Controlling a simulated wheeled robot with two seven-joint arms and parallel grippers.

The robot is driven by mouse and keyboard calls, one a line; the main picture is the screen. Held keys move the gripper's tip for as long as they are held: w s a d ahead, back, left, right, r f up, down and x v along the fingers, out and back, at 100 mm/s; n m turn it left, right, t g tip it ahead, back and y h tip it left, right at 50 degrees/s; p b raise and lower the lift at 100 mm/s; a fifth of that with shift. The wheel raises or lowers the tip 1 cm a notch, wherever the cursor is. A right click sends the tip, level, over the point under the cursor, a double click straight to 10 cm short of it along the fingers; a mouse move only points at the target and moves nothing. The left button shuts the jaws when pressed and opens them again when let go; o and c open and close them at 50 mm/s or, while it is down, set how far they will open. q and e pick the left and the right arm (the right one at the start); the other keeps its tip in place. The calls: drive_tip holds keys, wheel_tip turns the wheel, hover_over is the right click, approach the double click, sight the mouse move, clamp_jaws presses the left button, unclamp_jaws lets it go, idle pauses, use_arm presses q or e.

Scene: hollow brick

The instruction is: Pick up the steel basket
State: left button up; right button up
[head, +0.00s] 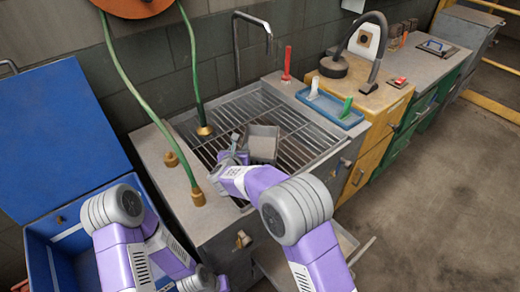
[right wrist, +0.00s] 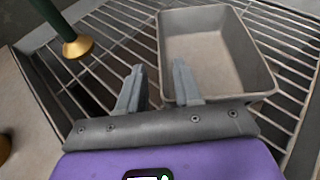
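The steel basket (head: 263,141) is a small grey open-topped box on the wire rack. It looks empty inside in the right wrist view (right wrist: 208,55). My right gripper (head: 236,147) is at the basket's left side in the head view. In the right wrist view my right gripper (right wrist: 155,75) has its fingers apart. The basket's left wall lies between them in the picture, with the right finger overlapping the inside. I cannot tell whether either finger touches it. My left arm shows at the lower left, but its gripper is not visible.
The wire rack (head: 300,122) sits in a grey counter with a tap (head: 238,45) behind. A green hose with a brass end (head: 204,130) hangs left of the basket. A blue tray (head: 330,108) lies to the right. A blue bin (head: 40,250) stands at lower left.

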sight(242, 146)
drive_tip(key=x, duration=0.3)
drive_tip(key=shift+w+f, duration=0.1)
drive_tip(key=shift+w, duration=0.25)
clamp_jaws()
